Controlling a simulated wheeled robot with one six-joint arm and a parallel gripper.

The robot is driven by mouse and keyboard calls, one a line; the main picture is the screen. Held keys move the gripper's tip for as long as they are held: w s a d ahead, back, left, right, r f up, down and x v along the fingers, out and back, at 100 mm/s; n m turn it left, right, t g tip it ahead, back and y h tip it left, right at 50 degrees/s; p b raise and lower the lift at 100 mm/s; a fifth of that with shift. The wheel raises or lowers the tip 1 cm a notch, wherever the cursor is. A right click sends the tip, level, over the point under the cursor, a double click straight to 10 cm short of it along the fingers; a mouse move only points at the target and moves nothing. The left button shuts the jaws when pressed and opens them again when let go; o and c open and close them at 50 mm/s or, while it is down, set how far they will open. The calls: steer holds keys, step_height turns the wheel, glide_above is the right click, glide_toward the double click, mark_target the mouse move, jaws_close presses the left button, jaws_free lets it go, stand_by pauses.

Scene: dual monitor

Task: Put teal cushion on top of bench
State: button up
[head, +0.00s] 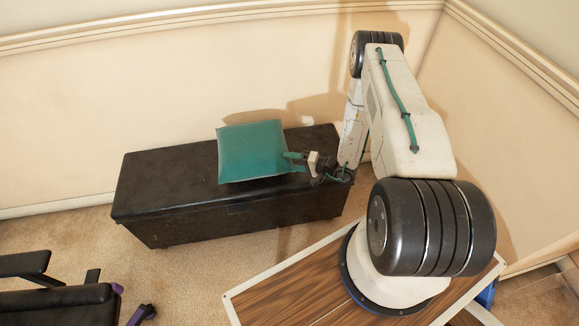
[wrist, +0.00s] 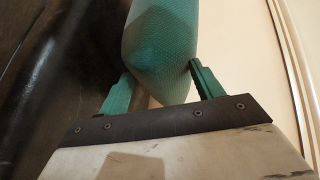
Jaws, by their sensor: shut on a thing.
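The teal cushion (head: 251,151) shows above the dark bench (head: 165,187) in the head view. My gripper (head: 299,161) is at the cushion's right edge, with its green fingers on it. In the wrist view, my gripper (wrist: 160,88) is shut on an edge of the cushion (wrist: 161,40), one finger on each side. The dark bench top (wrist: 50,70) lies to the left in that view. The cushion hides part of the bench top, and I cannot tell whether it touches it.
The bench stands along the cream wall (head: 200,85). A black chair (head: 65,290) is at the lower left. Carpet (head: 190,275) is clear in front of the bench. The bench top left of the cushion is bare.

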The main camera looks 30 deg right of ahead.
steer(key=shift+w+d, duration=0.15)
steer(key=shift+w, duration=0.2)
steer(key=f, duration=0.3)
steer(key=shift+w+f, duration=0.2)
steer(key=shift+f, duration=0.05)
steer(key=o, duration=1.1)
steer(key=shift+c, duration=0.2)
